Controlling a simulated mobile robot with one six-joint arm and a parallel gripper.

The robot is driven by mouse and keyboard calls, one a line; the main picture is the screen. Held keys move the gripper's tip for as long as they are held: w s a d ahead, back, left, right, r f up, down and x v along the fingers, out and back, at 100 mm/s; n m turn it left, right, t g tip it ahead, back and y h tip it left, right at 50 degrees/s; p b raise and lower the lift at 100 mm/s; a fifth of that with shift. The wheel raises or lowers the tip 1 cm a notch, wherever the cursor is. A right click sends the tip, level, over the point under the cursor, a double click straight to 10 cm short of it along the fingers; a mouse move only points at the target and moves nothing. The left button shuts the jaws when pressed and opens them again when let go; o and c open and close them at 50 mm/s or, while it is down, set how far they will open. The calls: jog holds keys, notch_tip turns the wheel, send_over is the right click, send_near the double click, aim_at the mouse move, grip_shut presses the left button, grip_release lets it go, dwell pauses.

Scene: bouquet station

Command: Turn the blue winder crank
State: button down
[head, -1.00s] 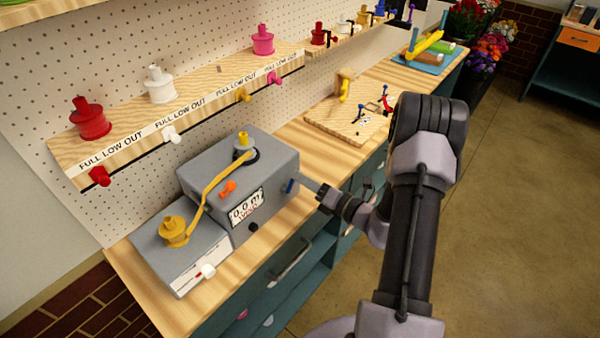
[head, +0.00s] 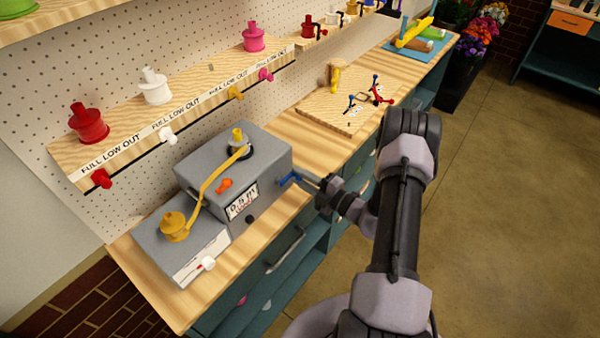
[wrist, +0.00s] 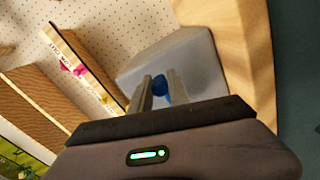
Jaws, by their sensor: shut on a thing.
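The grey winder box (head: 270,165) stands on the wooden bench, with a white display plate (head: 242,204) on its front. The blue crank (head: 287,179) sticks out from the box's right side. It also shows in the wrist view (wrist: 161,86), between the two fingers. My gripper (head: 302,181) reaches in from the right and is shut on the blue crank; in the wrist view (wrist: 160,92) the fingers stand on both sides of it. A yellow ribbon (head: 205,184) runs from a yellow spool (head: 174,226) on a lower grey box to the winder's top.
A wooden board (head: 345,110) with small tools lies further along the bench. The floor at right is open.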

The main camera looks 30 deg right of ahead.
jog(key=shift+s+a+f+m, duration=0.1)
jog(key=shift+f+m, duration=0.25)
jog(key=shift+m, duration=0.5)
jog(key=shift+w+a+f+m, duration=0.1)
jog(key=shift+f+m, duration=0.25)
jog(key=shift+m, duration=0.55)
jog(key=shift+s+f+m, duration=0.1)
jog(key=shift+f+m, duration=0.25)
jog(key=shift+m, duration=0.5)
jog(key=c, duration=1.3)
grip_release()
jog(key=shift+a, duration=0.1)
jog(key=shift+o, duration=0.2)
jog(key=shift+s, duration=0.1)
jog(key=p+v, duration=0.1)
jog(key=v, duration=1.6)
jog(key=shift+s, duration=0.1)
